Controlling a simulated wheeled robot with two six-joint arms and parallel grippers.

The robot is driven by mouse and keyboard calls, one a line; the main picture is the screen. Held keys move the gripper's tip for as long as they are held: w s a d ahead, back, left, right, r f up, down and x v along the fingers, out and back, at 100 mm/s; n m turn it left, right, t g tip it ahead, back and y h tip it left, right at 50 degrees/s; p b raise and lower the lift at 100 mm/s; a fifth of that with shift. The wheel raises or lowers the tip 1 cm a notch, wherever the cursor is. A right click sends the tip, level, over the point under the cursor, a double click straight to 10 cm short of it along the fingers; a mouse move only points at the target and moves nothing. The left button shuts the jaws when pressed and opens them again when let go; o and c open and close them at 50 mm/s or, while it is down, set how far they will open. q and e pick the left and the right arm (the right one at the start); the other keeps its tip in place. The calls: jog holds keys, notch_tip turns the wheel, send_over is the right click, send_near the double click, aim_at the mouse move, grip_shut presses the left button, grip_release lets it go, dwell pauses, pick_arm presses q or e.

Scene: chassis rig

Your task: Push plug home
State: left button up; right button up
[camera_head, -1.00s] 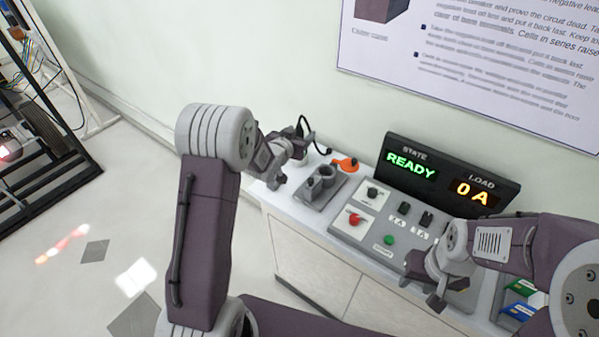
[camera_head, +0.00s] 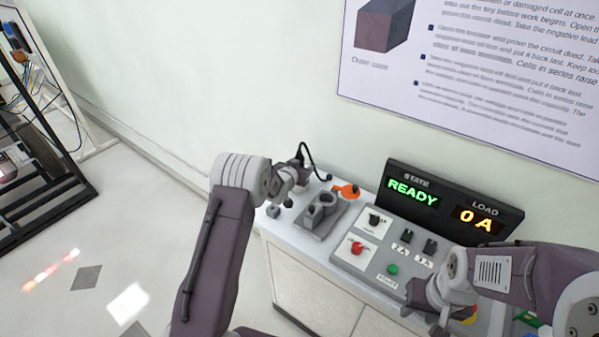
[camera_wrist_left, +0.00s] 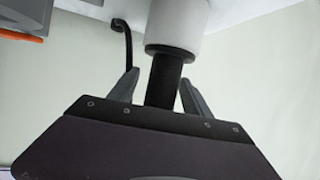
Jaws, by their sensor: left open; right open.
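A plug with a pale grey body (camera_wrist_left: 178,25) and a black stem (camera_wrist_left: 163,80) shows in the left wrist view. My left gripper (camera_wrist_left: 158,88) has one finger on each side of the black stem, with gaps visible, so it is open around it. In the head view my left gripper (camera_head: 288,192) is at the left end of the bench, beside a grey socket block (camera_head: 318,218); the plug is mostly hidden there. I cannot tell how far the plug is seated. My right gripper (camera_head: 435,318) is open over the right part of the control panel.
A black cable (camera_head: 310,157) arches behind the left gripper. An orange part (camera_head: 346,191) lies behind the socket block. The display (camera_head: 450,207) reads READY and 0 A. The panel has a red knob (camera_head: 357,248) and a green button (camera_head: 392,269). A wall closes the back.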

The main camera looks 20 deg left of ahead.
aim_at(302, 156)
pick_arm(q)
jog(key=shift+w+f, duration=0.2)
jog(key=shift+w, duration=0.1)
jog(key=shift+r, duration=0.1)
grip_shut()
jog(key=shift+r, duration=0.1)
jog(key=shift+r, duration=0.3)
notch_tip(302, 156, up, 3)
jog(key=shift+f, duration=0.1)
jog(key=s+d+r+b, duration=0.1)
jog(key=s+d+r, duration=0.3)
jog(key=d+r, duration=0.3)
jog(key=d, duration=0.3)
jog(key=shift+s+d+r+b, duration=0.25)
jog(key=shift+d+b, duration=0.1)
jog(key=shift+d, duration=0.05)
